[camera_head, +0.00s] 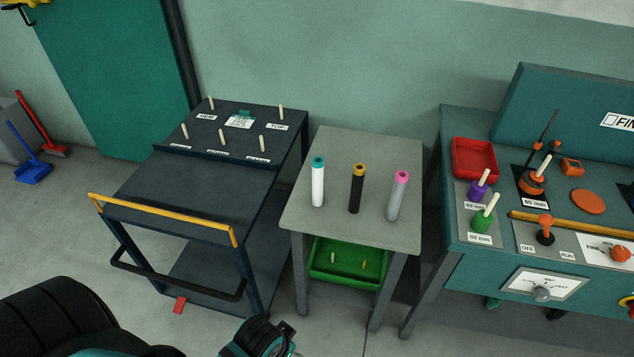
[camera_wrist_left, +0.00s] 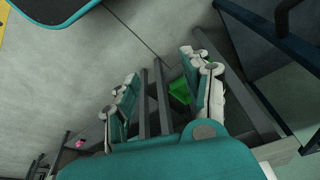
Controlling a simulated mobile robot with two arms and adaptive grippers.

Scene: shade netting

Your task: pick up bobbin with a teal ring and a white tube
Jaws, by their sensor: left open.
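The bobbin with a teal ring and a white tube (camera_head: 318,184) stands upright on the grey table (camera_head: 335,146) in the head view, at the left of a row of three. A black bobbin with an orange ring (camera_head: 356,188) and a grey bobbin with a pink ring (camera_head: 397,196) stand to its right. In the left wrist view my left gripper (camera_wrist_left: 160,82) is open, with nothing seen between its fingers. The teal-ringed bobbin cannot be made out in that view. My right gripper is not seen.
A dark cart (camera_head: 190,190) with a yellow handle and pegs stands left of the table. A teal workbench (camera_head: 455,140) with spools and a red tray (camera_head: 474,158) stands at the right. A green bin (camera_head: 345,279) sits under the tabletop. Floor shows in front.

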